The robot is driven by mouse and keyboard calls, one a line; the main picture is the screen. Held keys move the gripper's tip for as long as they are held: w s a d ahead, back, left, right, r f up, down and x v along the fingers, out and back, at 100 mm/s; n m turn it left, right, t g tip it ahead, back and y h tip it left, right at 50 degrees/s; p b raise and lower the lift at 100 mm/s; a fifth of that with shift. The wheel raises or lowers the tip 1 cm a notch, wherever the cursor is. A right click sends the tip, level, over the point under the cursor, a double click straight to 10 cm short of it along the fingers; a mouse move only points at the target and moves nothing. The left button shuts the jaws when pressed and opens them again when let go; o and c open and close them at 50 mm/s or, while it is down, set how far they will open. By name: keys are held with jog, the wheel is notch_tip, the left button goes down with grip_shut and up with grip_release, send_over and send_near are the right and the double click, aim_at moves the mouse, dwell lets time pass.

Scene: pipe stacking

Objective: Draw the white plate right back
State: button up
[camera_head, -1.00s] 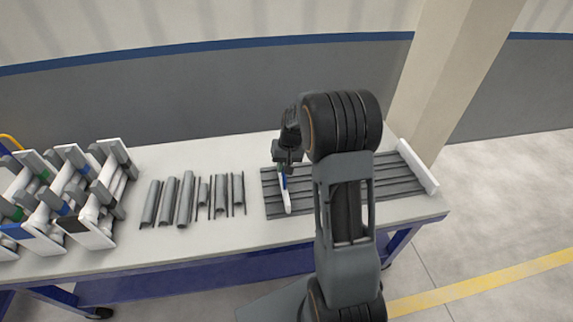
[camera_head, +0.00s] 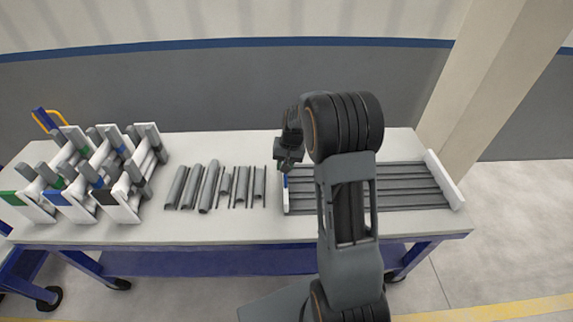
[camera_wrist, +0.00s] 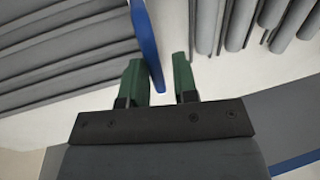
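The white plate (camera_head: 286,200) with a blue part stands at the left end of the grooved grey rack (camera_head: 400,184). My gripper (camera_head: 287,168) is above the plate's far end, pointing down. In the wrist view, a blue strip (camera_wrist: 147,42) runs between the two green fingers of my gripper (camera_wrist: 160,78). The fingers are apart, with a clear gap between the strip and the right finger. The strip is close to the left finger; whether it touches cannot be told. My arm hides the rack's middle in the head view.
Another white plate (camera_head: 444,180) stands at the rack's right end. Several loose grey pipes (camera_head: 208,186) lie left of the rack, with white stands (camera_head: 122,200) farther left. The table (camera_head: 240,228) is bare along its front.

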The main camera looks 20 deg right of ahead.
jog(key=shift+o, duration=1.4)
jog(key=shift+d, duration=0.1)
notch_tip(320, 180, up, 14)
jog(key=s+d, duration=0.1)
jog(key=d, duration=0.1)
jog(key=shift+d+f+p, duration=0.25)
jog(key=shift+p, duration=0.15)
